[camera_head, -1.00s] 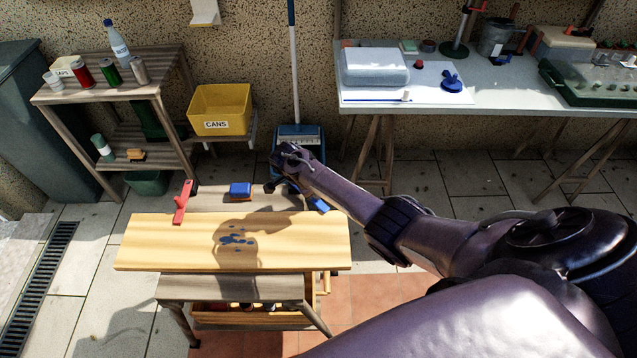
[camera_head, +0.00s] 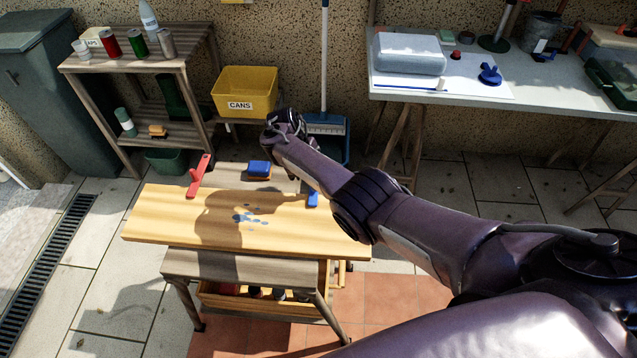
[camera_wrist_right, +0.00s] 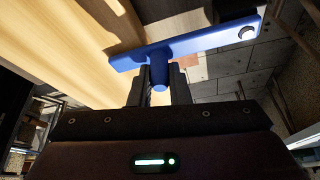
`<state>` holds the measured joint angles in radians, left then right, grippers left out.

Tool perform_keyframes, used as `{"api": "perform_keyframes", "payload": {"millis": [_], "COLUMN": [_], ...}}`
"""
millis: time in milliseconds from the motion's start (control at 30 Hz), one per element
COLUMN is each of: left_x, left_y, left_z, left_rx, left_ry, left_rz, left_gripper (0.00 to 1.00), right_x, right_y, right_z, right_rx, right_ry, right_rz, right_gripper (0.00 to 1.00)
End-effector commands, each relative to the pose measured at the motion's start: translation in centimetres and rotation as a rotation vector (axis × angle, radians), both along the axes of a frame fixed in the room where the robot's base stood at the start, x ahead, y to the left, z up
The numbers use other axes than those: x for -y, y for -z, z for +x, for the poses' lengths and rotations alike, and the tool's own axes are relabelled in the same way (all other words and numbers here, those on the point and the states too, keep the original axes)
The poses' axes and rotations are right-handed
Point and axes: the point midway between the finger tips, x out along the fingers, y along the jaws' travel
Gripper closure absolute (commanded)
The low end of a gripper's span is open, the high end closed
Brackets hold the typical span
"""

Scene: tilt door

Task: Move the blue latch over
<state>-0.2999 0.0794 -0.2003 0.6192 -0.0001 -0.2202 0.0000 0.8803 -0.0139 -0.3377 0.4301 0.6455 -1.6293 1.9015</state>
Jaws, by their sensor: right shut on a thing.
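The blue latch (camera_wrist_right: 190,45) is a flat bar with a round pivot at its right end and a stubby knob, seen in the right wrist view. My right gripper (camera_wrist_right: 159,86) is shut on that knob, one dark finger on each side. In the head view only a short piece of the blue latch (camera_head: 313,200) shows at the right of the pale wooden door panel (camera_head: 160,215); my right forearm covers the rest. The fingertips are hidden there behind my wrist. My left gripper is not in view.
A red latch (camera_head: 198,177) stands at the panel's left. A blue sponge-like block (camera_head: 259,170) lies behind the panel. A yellow cans bin (camera_head: 245,92), a shelf with cans and a white-topped table (camera_head: 400,88) stand farther back. Floor at the left is clear.

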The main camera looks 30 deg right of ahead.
Motion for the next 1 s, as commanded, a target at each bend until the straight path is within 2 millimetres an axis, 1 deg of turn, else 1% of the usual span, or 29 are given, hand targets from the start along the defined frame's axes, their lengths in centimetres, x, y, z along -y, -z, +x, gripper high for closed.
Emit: {"api": "perform_keyframes", "payload": {"millis": [100,567,600,733,767,1000], "left_x": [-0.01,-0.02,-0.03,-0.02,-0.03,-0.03], "left_y": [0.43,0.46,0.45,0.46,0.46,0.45], "left_z": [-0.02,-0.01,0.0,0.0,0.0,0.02], "left_rx": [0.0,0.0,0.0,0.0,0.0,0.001], "left_ry": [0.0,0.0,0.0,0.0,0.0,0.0], "left_rz": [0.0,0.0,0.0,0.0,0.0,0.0], "left_gripper": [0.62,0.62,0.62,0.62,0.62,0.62], "right_x": [-0.2,-0.31,-0.31,-0.28,-0.28,-0.25], "right_y": [0.07,-0.08,-0.08,-0.07,-0.06,-0.09], "right_z": [0.11,0.19,0.19,0.19,0.18,0.18], "right_rx": [-0.001,0.001,0.001,0.001,0.001,0.001], "right_ry": [0.02,0.03,0.03,0.03,0.03,0.03], "right_rz": [0.001,0.002,0.002,0.0,0.0,0.0], "right_gripper": [1.0,1.0,0.8,0.63,0.62,0.62]}}
